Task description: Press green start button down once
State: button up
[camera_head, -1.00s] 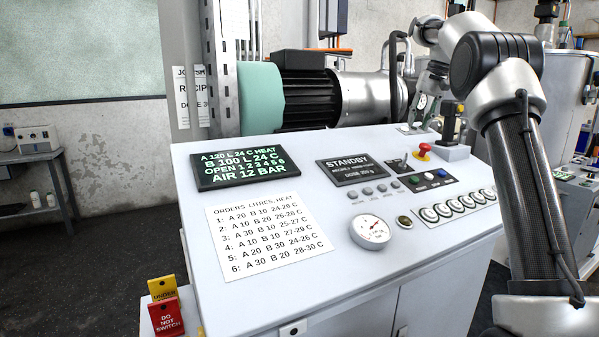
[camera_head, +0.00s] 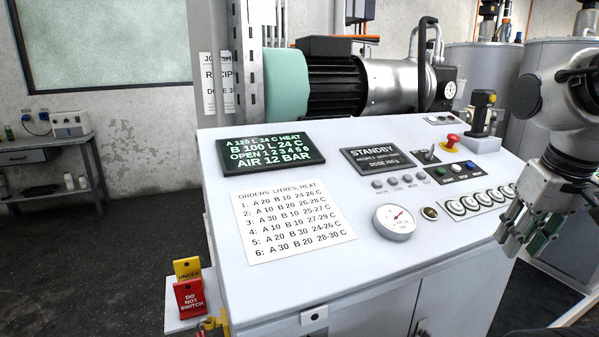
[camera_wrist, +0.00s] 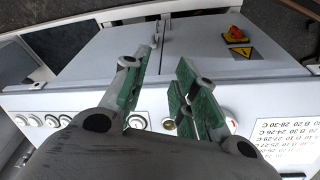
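The green start button (camera_head: 441,171) appears as the leftmost small button on a dark strip (camera_head: 456,172) on the sloping grey console top. White and blue buttons sit beside it. The standby display (camera_head: 376,159) is to its left. My gripper (camera_head: 529,240) hangs at the console's right front edge, to the right of and nearer than the button, apart from it. In the wrist view my gripper (camera_wrist: 157,66) shows two green-padded fingers spread with an empty gap. I cannot make out the green button in the wrist view.
A red mushroom button (camera_head: 452,141), a toggle lever and a black-yellow joystick (camera_head: 482,112) stand behind the strip. A row of round white knobs (camera_head: 480,201) and a gauge (camera_head: 394,221) lie in front. A printed sheet (camera_head: 292,221) covers the left.

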aim_at(441, 171)
jog(key=k+j+z, duration=0.15)
jog(key=j, duration=0.15)
jog(key=k+j+z, duration=0.15)
jog(key=j+z, duration=0.2)
jog(key=j, duration=0.4)
jog(key=k+j+z, duration=0.25)
jog(key=j, duration=0.3)
jog(key=i+j, duration=0.05)
jog(key=i, duration=0.05)
